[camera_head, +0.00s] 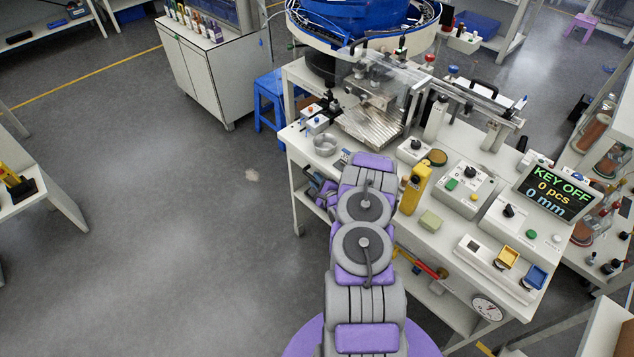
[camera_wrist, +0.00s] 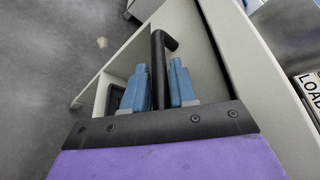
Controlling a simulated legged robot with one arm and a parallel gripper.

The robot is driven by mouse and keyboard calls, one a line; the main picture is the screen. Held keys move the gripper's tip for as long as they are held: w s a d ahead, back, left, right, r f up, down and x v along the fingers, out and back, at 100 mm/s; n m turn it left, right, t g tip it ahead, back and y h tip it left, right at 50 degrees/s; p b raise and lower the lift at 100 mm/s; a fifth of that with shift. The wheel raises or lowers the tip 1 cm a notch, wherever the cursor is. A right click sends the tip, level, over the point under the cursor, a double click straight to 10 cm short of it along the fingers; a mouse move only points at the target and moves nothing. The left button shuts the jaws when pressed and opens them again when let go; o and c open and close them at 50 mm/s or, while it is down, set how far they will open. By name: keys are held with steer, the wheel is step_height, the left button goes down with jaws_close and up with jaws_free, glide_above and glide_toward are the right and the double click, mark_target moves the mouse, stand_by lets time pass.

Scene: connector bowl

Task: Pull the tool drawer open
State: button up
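In the wrist view, a black bar handle (camera_wrist: 158,70) with a bent end stands out near a pale panel of the workbench. My gripper (camera_wrist: 158,85) is open, with one blue finger on each side of the handle. Narrow gaps show between the bar and the fingers, so they do not appear to press on it. The drawer itself is not clearly distinguishable; its front is largely hidden by my gripper. In the head view my arm covers the bench's near-left edge, and the handle cannot be made out there.
A lower shelf (camera_head: 437,296) holds tools. A blue stool (camera_head: 268,98) stands behind. Grey floor left of the bench is clear.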

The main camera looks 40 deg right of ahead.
steer(key=shift+a, duration=0.1)
steer(key=shift+a+r, duration=0.1)
steer(key=shift+c, duration=0.8)
jaws_close()
steer(key=shift+s, duration=0.1)
